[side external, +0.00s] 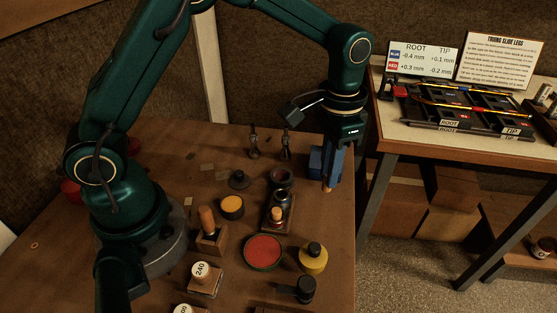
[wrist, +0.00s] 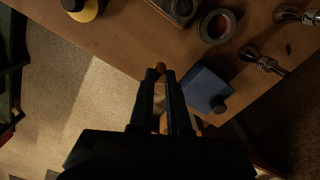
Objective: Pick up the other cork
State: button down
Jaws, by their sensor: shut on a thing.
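My gripper (side external: 332,172) hangs over the right edge of the brown workbench, pointing down. Its two dark fingers (wrist: 164,78) are shut on a small orange-brown piece that looks like a cork (wrist: 158,68). The cork also shows just below the fingertips in the side view (side external: 327,189). From these views I cannot tell whether the cork is clear of the bench. The fingers hide part of the cork. No second loose cork can be made out with certainty.
A blue box (wrist: 205,90) stands close beside my fingers. Jars, a red-topped tin (side external: 263,252), a yellow pot (side external: 313,260) and wooden-handled tools (side external: 208,225) crowd the bench (side external: 331,237). A second table (side external: 464,142) with trombone slides stands at right, across a gap.

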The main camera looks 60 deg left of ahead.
jog(key=shift+r, duration=2.1)
